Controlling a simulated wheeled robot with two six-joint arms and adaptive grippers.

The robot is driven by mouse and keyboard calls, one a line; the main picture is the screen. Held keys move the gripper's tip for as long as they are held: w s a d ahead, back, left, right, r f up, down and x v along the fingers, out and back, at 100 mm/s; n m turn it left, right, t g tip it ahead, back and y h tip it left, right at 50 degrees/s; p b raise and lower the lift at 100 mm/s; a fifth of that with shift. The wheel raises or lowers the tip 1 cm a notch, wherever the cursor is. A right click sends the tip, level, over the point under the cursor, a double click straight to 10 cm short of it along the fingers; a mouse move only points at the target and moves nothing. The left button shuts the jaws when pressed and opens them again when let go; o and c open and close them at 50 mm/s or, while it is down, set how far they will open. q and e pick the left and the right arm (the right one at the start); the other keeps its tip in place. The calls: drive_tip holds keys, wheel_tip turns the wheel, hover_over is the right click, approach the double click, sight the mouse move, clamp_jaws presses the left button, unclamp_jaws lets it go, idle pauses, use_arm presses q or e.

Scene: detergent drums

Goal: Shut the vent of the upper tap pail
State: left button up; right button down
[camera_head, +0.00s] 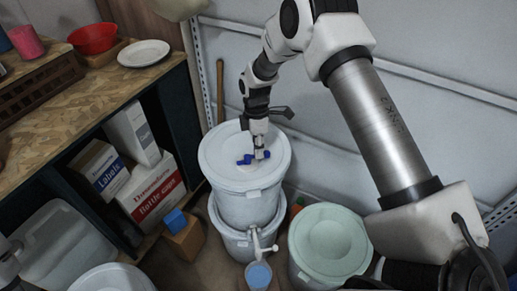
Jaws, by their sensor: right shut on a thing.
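The upper tap pail (245,205) is white with a pale lid, and it stands on another white pail (233,240). A small blue vent (244,160) sits on its lid. My right gripper (259,152) points down at the lid and is shut on the blue vent; blue shows on both sides of its fingertips. The fingers hide part of the vent, so I cannot tell whether it is open or shut. A white tap (258,246) sticks out at the front, low on the stack.
A pale green lidded drum (329,243) stands to the right of the stack. A container with a blue top (258,275) is below the tap. On the left are a wooden worktop (100,90) and shelved boxes (152,186). A wall is close behind.

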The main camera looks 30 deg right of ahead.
drive_tip(key=c, duration=1.2)
unclamp_jaws()
drive_tip(key=shift+r, duration=0.1)
wheel_tip(320, 180, up, 12)
drive_tip(key=w, duration=0.2)
drive_tip(key=shift+w+d+f, duration=0.15)
drive_tip(key=shift+d+f, duration=0.1)
drive_tip(key=shift+d, duration=0.15)
